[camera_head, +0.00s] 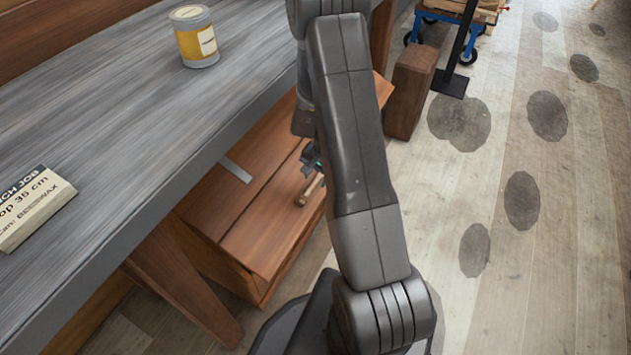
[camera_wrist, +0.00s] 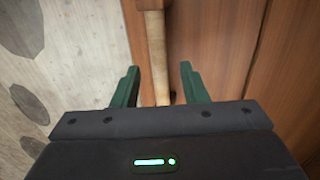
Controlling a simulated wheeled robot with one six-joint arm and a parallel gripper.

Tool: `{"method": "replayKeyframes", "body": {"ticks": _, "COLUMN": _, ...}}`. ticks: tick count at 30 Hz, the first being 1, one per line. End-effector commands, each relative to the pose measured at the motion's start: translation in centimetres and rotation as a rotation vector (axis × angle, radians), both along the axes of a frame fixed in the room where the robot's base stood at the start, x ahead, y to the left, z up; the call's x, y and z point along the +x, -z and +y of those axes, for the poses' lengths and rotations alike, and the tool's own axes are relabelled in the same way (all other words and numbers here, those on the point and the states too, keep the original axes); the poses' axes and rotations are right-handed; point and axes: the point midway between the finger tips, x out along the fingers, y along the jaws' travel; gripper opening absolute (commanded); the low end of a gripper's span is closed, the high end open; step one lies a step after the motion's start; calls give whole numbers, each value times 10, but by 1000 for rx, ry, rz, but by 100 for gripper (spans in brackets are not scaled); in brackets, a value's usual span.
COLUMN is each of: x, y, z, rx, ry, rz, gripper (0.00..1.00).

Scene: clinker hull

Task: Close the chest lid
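The wooden chest (camera_head: 228,272) stands on the floor, partly under the grey bench. Its reddish-brown lid (camera_head: 262,222) shows as a broad sloping panel; I cannot tell whether a gap is left under its edge. A pale round wooden bar, seemingly a handle (camera_head: 312,190), shows at the lid's right side. My gripper (camera_head: 313,160) is beside it, mostly hidden behind my arm. In the wrist view my gripper (camera_wrist: 158,88) is open, with one green finger on each side of the pale bar (camera_wrist: 155,50). Space shows between the bar and both fingers.
The grey bench top (camera_head: 110,110) overhangs the chest, with a yellow can (camera_head: 196,37) and a job card (camera_head: 32,208) on it. A brown wooden block (camera_head: 410,90) and a black post base (camera_head: 450,83) stand beyond. The floor at right is clear, with dark patches.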

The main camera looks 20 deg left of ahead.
Motion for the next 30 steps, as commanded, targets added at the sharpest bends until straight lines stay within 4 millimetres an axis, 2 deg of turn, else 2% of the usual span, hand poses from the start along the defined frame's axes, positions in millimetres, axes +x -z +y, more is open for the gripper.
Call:
{"method": "replayKeyframes", "body": {"ticks": 1, "x": 0, "y": 8, "z": 1, "rx": -1, "ry": 0, "rz": 1, "gripper": 40}}
{"method": "replayKeyframes", "body": {"ticks": 6, "x": 0, "y": 18, "z": 4, "rx": 0, "ry": 1, "rz": 0, "gripper": 40}}
{"method": "replayKeyframes", "body": {"ticks": 15, "x": 0, "y": 19, "z": 4, "rx": 1, "ry": 1, "rz": -1, "gripper": 40}}
{"method": "replayKeyframes", "body": {"ticks": 21, "x": 0, "y": 19, "z": 4, "rx": 0, "ry": 0, "rz": -1, "gripper": 0}}
{"method": "replayKeyframes", "body": {"ticks": 26, "x": 0, "y": 19, "z": 4, "rx": 0, "ry": 0, "rz": 0, "gripper": 0}}
{"method": "replayKeyframes", "body": {"ticks": 30, "x": 0, "y": 31, "z": 6, "rx": 0, "ry": 0, "rz": 0, "gripper": 0}}
